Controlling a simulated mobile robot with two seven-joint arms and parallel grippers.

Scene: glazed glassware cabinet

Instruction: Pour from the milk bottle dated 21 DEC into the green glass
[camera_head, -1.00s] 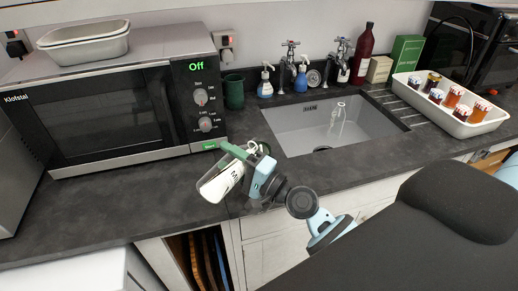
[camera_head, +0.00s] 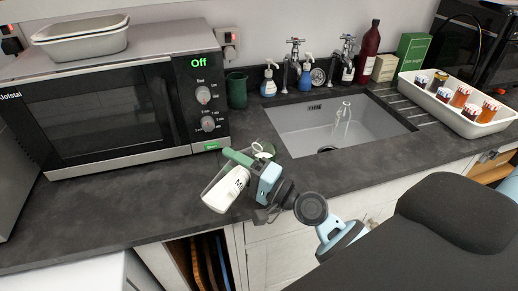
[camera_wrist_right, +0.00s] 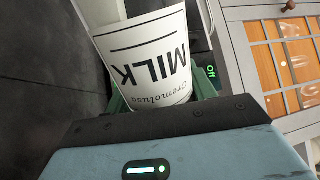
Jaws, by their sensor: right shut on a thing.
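My right gripper (camera_head: 250,172) is shut on a milk bottle (camera_head: 228,190) and holds it tilted above the front of the dark counter. Its white label reads MILK in the right wrist view (camera_wrist_right: 150,60), where the lettering is upside down and a green finger pad shows on each side. No date can be read on the bottle. My left gripper is out of view.
A microwave (camera_head: 110,110) stands at the left. A sink (camera_head: 300,128) with a clear bottle (camera_head: 343,118) in it lies to the right. Soap dispensers (camera_head: 268,86) and taps stand behind the sink. A white tray of jars (camera_head: 490,122) is at the right.

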